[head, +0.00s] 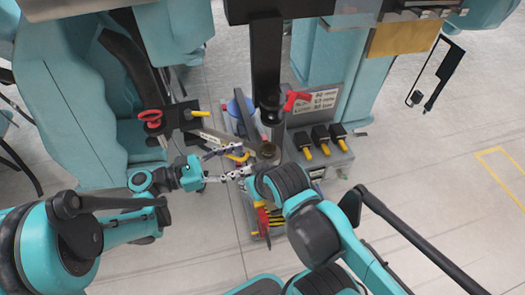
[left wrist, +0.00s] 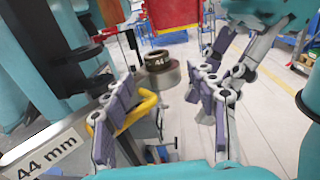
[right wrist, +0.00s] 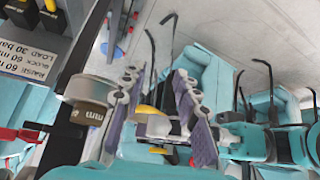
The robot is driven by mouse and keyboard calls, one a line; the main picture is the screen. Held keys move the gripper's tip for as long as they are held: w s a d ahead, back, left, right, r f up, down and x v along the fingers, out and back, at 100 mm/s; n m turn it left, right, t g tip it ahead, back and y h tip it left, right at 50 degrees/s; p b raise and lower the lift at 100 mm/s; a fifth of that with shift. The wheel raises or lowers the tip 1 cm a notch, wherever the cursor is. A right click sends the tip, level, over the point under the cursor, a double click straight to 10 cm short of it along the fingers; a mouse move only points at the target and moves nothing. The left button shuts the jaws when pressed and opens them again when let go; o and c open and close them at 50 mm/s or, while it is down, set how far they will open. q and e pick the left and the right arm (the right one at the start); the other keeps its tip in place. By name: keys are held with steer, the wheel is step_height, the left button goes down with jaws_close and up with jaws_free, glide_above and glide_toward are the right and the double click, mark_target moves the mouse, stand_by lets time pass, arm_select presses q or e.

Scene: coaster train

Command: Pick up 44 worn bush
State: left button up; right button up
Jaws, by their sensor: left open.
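The 44 worn bush (left wrist: 158,64) is a short dark ring marked "44" on a metallic lower part, beyond the fingertips of my left gripper (left wrist: 160,105). It looks like the dark round piece (head: 268,150) in the head view. In the head view my left gripper (head: 240,161) is open, its fingers pointing right towards the bush and apart from it. My right gripper (right wrist: 160,108) is open in its wrist view, with nothing clearly held. A metallic cylinder marked "mm" (right wrist: 90,90) shows beside its left finger. My right arm hides the right gripper in the head view.
A grey bar labelled "44 mm" (left wrist: 48,158) lies left of the left gripper. A yellow curved handle (left wrist: 143,108) is close to the left finger. A grey block with black-and-yellow levers (head: 320,140) stands right of the bush. A red-handled tool (head: 150,117) hangs at left.

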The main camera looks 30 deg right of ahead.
mark_target(262, 151)
arm_select(q)
steer(key=d, duration=0.2)
steer(key=d+p, duration=0.1)
steer(key=d, duration=0.4)
steer(key=shift+s+d+r, duration=0.1)
steer(key=shift+s+d, duration=0.2)
steer(key=c, duration=1.3)
